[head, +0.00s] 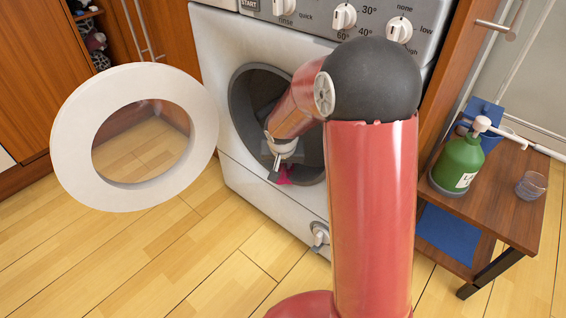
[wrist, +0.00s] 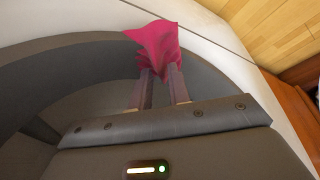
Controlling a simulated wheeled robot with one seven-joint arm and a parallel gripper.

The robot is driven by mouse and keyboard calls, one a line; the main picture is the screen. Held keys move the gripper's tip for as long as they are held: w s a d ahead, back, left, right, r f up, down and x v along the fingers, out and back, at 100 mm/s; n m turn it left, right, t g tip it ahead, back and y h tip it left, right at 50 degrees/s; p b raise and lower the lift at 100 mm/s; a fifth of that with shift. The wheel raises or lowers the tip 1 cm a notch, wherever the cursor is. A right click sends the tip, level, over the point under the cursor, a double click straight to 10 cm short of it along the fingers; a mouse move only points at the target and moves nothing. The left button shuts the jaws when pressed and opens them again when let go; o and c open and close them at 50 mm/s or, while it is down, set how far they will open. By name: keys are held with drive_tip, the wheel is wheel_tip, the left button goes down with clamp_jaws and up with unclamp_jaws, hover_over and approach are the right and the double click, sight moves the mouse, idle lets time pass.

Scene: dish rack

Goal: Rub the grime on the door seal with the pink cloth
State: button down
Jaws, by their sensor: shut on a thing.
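My gripper (wrist: 163,85) is shut on the pink cloth (wrist: 153,42), which bunches out beyond the fingertips in the wrist view. In the head view the cloth (head: 284,174) shows as a small pink patch at the lower part of the washer opening. The grey door seal (head: 240,105) rings that opening, and in the wrist view the seal (wrist: 215,75) curves behind my fingers. The cloth overlaps the seal's outer edge and the white front there; I cannot tell whether it touches. I cannot make out any grime; my arm and the cloth hide part of the seal.
The round white washer door (head: 75,150) stands open at the left. A wooden side table (head: 500,215) at the right holds a green pump bottle (head: 457,165) and a clear glass (head: 531,185). The wooden floor (head: 150,260) in front is clear.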

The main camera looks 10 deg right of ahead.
drive_tip(key=shift+w+d+r+p, duration=0.1)
drive_tip(key=shift+w+d+p, duration=0.3)
drive_tip(key=shift+w+d, duration=0.3)
drive_tip(key=shift+w+d+p, duration=0.35)
drive_tip(key=shift+w+d, duration=0.1)
drive_tip(key=shift+d, duration=0.35)
drive_tip(key=shift+w+a+f+b, duration=0.2)
drive_tip(key=shift+w+a+b, duration=0.15)
drive_tip(key=shift+w, duration=0.35)
drive_tip(key=shift+s+a+f+b, duration=0.1)
drive_tip(key=shift+s+a+b, duration=0.2)
drive_tip(key=shift+a+b, duration=0.1)
drive_tip(key=shift+s+a, duration=0.95)
drive_tip(key=shift+a, duration=0.3)
drive_tip(key=shift+w+a+r, duration=0.25)
drive_tip(key=shift+w+a, duration=0.2)
drive_tip(key=shift+w, duration=0.25)
drive_tip(key=shift+w+d+f+p, duration=0.1)
drive_tip(key=shift+w+d+p, duration=0.1)
drive_tip(key=shift+w+d, duration=0.5)
drive_tip(key=shift+w+d+p, duration=0.2)
drive_tip(key=shift+w+d, duration=0.25)
drive_tip(key=shift+d, duration=0.45)
